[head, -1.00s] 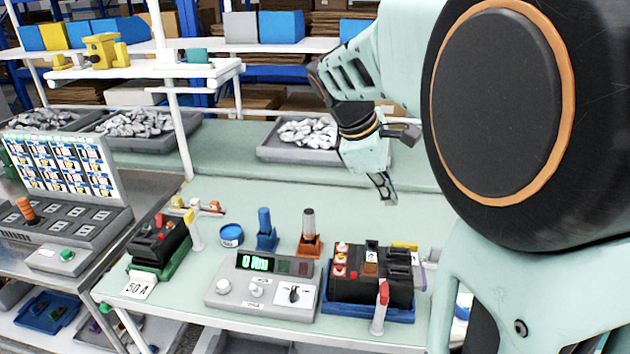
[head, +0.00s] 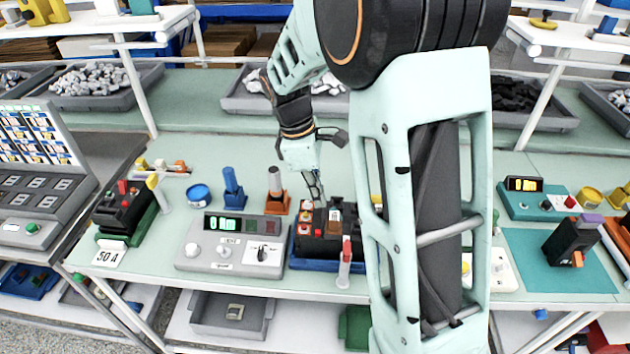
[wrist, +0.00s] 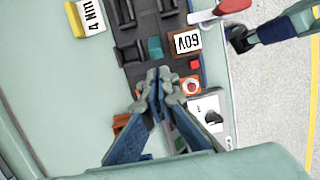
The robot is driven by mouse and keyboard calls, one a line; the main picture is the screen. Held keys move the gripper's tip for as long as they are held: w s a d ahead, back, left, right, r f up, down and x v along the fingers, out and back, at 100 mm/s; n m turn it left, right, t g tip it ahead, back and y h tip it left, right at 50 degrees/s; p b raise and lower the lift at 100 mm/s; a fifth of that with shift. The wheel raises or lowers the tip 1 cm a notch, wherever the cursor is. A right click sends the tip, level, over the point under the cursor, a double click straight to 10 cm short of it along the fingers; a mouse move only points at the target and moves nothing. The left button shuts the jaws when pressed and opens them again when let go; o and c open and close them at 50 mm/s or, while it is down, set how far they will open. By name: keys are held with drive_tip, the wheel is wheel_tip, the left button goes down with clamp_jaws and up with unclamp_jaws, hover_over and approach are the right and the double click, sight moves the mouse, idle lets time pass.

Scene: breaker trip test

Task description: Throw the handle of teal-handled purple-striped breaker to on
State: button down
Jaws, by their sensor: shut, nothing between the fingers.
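My gripper (head: 316,193) is shut and empty, pointing down over a black breaker block (head: 325,243) in a blue cradle (head: 300,264). In the wrist view its closed fingertips (wrist: 159,74) sit over the block, just short of a small teal piece (wrist: 155,48) that looks like the handle. I cannot tell whether they touch. A white 60 A label (wrist: 187,41) lies beside the teal piece. I cannot make out a purple stripe on this block. My fingers and arm hide part of it.
A red-tipped white lever (head: 345,262) stands at the block's front. A grey meter box (head: 232,244) is to its left. Farther left is another black breaker (head: 122,204) with a 50 A card (head: 109,256). At right, a purple-topped black breaker (head: 572,240) stands on a teal mat (head: 530,252).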

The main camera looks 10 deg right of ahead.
drive_tip(key=shift+x, duration=1.6)
drive_tip(key=shift+w+d+r, duration=0.1)
drive_tip(key=shift+d, duration=0.05)
drive_tip(key=shift+d, duration=0.1)
